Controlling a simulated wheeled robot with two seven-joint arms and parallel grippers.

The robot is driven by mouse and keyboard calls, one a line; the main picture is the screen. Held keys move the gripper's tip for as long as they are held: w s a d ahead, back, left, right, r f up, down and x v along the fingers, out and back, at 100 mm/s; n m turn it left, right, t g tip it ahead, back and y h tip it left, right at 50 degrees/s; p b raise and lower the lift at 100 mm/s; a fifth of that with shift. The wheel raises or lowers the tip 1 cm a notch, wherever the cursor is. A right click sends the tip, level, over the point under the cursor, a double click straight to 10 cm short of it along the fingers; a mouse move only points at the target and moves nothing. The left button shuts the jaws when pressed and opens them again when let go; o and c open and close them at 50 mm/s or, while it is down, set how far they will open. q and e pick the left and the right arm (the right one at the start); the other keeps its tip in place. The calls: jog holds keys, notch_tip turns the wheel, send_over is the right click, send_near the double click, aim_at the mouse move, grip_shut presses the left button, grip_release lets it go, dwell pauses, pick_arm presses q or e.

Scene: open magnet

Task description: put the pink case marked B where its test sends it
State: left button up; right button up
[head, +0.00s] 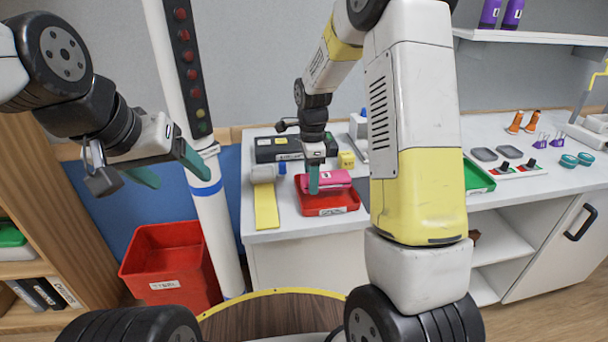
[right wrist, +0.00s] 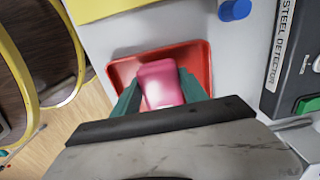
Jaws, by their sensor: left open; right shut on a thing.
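The pink case (head: 333,179) is at the red tray (head: 325,211) on the white counter; its letter is not readable. My right gripper (head: 315,178) is shut on it. In the right wrist view, the pink case (right wrist: 160,82) sits between the teal fingers, inside the outline of the red tray (right wrist: 199,56). I cannot tell whether it touches the tray floor. The black steel detector (head: 277,149) stands behind the tray; its lettering reads in the right wrist view (right wrist: 282,55). My left gripper (head: 166,167) is open and empty, in the air left of the counter.
A red bin (head: 165,262) with a label stands on the floor at left. A green tray (head: 477,176) lies on the counter, partly behind my right arm. A yellow strip (head: 266,207) lies left of the red tray. Small orange, purple and teal items stand at right.

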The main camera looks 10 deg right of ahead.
jog(key=shift+f, duration=1.35)
jog(key=shift+f, duration=0.1)
jog(key=o, duration=1.4)
